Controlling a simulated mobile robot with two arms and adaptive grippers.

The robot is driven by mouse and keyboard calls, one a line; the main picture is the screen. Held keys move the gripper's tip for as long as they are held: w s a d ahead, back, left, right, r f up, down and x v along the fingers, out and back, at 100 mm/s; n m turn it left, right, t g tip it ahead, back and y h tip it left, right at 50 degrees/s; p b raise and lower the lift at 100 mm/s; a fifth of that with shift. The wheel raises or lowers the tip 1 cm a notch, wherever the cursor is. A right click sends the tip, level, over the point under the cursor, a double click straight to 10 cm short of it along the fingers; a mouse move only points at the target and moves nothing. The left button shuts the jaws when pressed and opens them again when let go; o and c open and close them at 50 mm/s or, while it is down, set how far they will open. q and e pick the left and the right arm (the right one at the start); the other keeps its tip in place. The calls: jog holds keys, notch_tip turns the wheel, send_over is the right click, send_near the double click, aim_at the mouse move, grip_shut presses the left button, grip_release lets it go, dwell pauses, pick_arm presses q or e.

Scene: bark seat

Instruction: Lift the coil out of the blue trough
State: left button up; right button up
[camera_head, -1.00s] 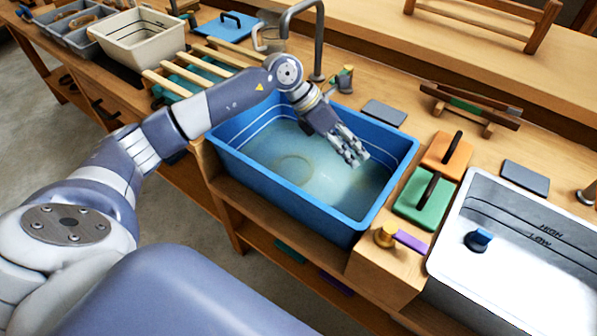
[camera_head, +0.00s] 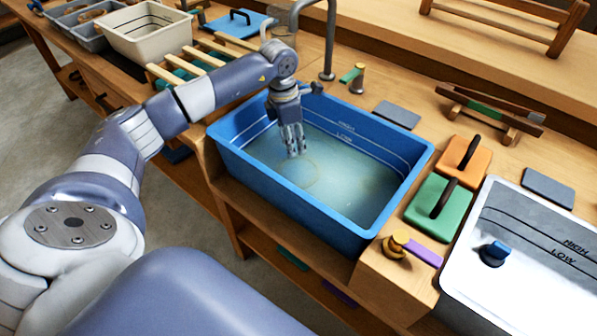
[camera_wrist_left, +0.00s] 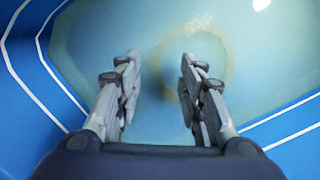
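The blue trough (camera_head: 283,195) holds murky greenish water. The coil (camera_head: 316,176) shows as a faint tan ring under the water, partly behind my fingers in the head view. In the left wrist view the coil (camera_wrist_left: 232,62) is a blurred ring ahead of the fingertips, off to the right of centre and partly behind the right finger. My left gripper (camera_head: 294,153) points down inside the trough, above or at the water over the ring's far side. In the left wrist view the gripper (camera_wrist_left: 158,62) is open, with nothing between its fingers. My right gripper is not in view.
The trough's walls (camera_wrist_left: 22,100) surround the left gripper. A metal faucet (camera_head: 330,45) stands behind the trough. A slatted rack (camera_head: 190,65) is at the left.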

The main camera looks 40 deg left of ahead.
pick_arm(q)
notch_tip(320, 180, down, 4)
jog(key=shift+a, duration=0.1)
jog(key=shift+f, duration=0.4)
jog(key=shift+r, duration=0.1)
grip_shut()
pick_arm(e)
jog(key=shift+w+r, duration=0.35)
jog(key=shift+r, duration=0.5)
pick_arm(q)
jog(key=shift+r, duration=0.1)
